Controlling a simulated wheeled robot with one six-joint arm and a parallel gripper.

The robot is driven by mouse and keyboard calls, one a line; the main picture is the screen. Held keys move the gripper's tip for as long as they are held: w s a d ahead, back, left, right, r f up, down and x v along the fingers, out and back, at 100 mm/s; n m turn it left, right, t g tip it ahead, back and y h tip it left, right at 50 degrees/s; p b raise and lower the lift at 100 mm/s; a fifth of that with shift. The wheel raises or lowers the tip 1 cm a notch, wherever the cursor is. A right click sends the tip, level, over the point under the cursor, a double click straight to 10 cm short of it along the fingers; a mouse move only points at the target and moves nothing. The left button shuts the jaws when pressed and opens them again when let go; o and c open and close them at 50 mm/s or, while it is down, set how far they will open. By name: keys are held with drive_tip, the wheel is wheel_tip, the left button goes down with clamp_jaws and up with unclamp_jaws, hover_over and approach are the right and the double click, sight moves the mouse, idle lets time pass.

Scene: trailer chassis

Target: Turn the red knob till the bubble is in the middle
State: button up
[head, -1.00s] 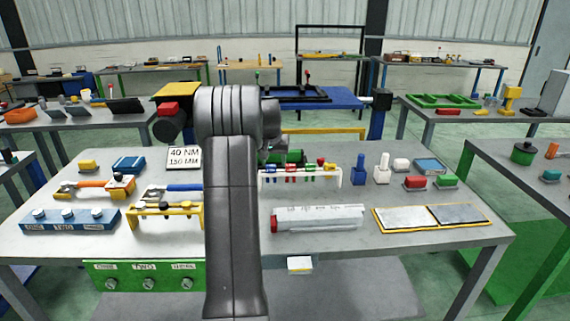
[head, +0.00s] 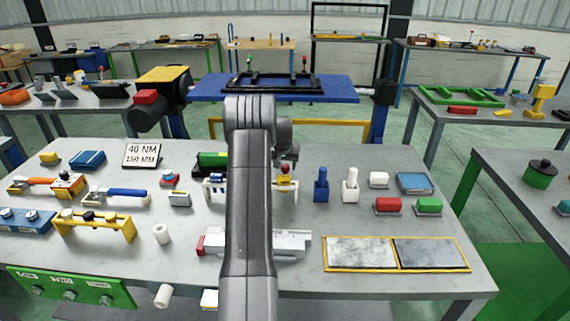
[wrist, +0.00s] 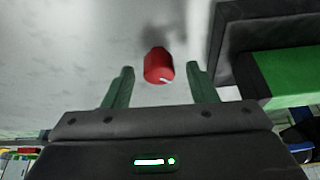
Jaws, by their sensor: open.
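The red knob (wrist: 159,66) shows in the wrist view with a white mark on its end, over a pale surface. My gripper (wrist: 160,68) is open, and its two green fingers appear one on each side of the knob with gaps between. I cannot tell whether the knob is at fingertip depth. In the head view, what looks like the same knob (head: 285,168) is just below my wrist. The green and black block (head: 212,162) left of it is partly behind my arm; it also seems to show in the wrist view (wrist: 290,75). No bubble can be made out.
A rack (head: 292,192) with coloured pieces stands in front of the knob, partly hidden by my arm. Blue and white bottles (head: 321,185) stand to the right. A grey-white instrument (head: 292,243) and a yellow-edged tray (head: 330,271) lie nearer. A placard (head: 143,155) stands left.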

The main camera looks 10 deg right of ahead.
drive_tip(key=shift+d, duration=0.1)
drive_tip(key=shift+c, duration=0.2)
drive_tip(key=c, duration=0.9)
drive_tip(key=shift+c, duration=0.2)
drive_tip(key=shift+n, duration=0.3)
drive_tip(key=n+y+b, duration=0.1)
drive_tip(key=n, duration=0.1)
drive_tip(key=n+y+b, duration=0.1)
drive_tip(key=n, duration=0.1)
drive_tip(key=shift+d+f+b, duration=0.15)
drive_tip(key=shift+b, duration=0.15)
drive_tip(key=n+y+b, duration=0.1)
drive_tip(key=n, duration=0.3)
drive_tip(key=shift+d, duration=0.1)
drive_tip(key=n+y, duration=0.1)
drive_tip(key=n, duration=0.1)
drive_tip(key=n+g, duration=0.1)
drive_tip(key=n, duration=0.1)
drive_tip(key=shift+w+n+y, duration=0.1)
drive_tip(key=shift+n+y, duration=0.2)
drive_tip(key=shift+y, duration=0.1)
drive_tip(key=shift+d+n+g+y+p, duration=0.1)
drive_tip(key=shift+n+g+y+p, duration=0.2)
drive_tip(key=shift+n, duration=0.8)
drive_tip(key=shift+n+g+y+p, duration=0.25)
drive_tip(key=shift+n+g, duration=0.15)
drive_tip(key=shift+n, duration=0.7)
